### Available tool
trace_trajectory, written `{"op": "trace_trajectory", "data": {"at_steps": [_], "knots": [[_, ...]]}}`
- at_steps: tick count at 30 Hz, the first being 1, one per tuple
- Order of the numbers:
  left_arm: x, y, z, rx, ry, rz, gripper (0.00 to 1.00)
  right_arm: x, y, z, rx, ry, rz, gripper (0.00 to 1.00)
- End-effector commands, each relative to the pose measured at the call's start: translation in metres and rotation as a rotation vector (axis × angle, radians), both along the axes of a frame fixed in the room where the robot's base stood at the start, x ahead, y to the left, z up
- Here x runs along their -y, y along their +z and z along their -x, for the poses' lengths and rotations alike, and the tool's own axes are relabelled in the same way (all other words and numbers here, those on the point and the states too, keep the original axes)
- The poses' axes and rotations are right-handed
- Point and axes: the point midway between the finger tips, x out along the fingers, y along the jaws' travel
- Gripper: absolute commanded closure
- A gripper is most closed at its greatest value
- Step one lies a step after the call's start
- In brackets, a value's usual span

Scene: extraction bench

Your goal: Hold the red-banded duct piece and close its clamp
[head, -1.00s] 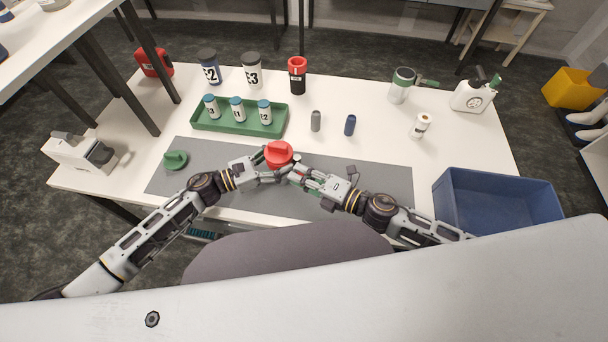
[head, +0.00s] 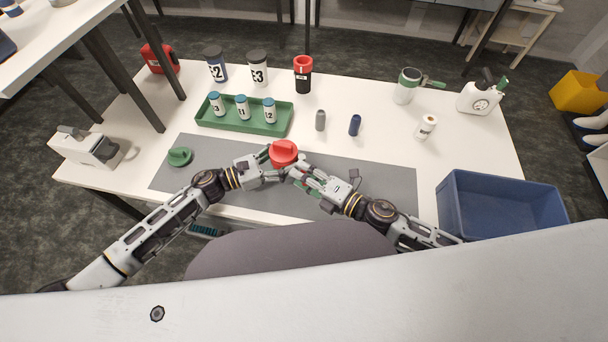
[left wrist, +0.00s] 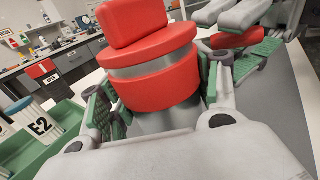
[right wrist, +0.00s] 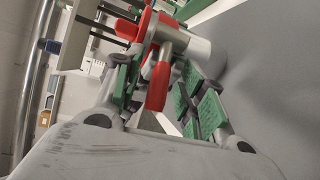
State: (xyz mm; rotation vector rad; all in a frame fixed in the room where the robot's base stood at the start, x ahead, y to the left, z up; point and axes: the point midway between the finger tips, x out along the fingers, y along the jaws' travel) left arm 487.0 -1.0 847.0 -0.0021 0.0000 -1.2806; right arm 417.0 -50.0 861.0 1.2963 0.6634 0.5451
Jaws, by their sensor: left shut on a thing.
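The red-banded duct piece (head: 284,155) stands upright over the grey mat, with a raised red block on its top. In the left wrist view it is a grey cylinder with a wide red band (left wrist: 160,84). My left gripper (head: 270,162) is shut on its body; the pads show at both sides. My right gripper (head: 294,172) is open close to its near right side. In the right wrist view a red upright part (right wrist: 158,78) and a pale cylinder (right wrist: 190,45) lie between or just beyond the fingers. I cannot tell whether they touch.
A green handled lid (head: 180,157) lies on the mat (head: 220,150) at left. A green tray (head: 245,127) with labelled bottles stands behind. A grey (head: 320,120) and a blue cylinder (head: 354,125) stand behind right. A blue bin (head: 500,205) is at right.

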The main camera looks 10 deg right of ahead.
Motion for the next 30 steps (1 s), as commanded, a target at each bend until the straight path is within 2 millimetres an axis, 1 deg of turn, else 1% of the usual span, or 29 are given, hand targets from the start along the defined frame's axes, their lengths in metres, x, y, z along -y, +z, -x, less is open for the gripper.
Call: {"op": "trace_trajectory", "data": {"at_steps": [14,30], "knots": [[-0.001,0.0,-0.001,0.002,0.003,-0.002,0.72,0.002,0.001,0.002,-0.001,0.0,-0.001,0.59],[-0.001,0.0,-0.002,0.002,0.003,-0.002,0.72,0.017,0.003,0.018,0.0,0.001,0.0,0.59]]}}
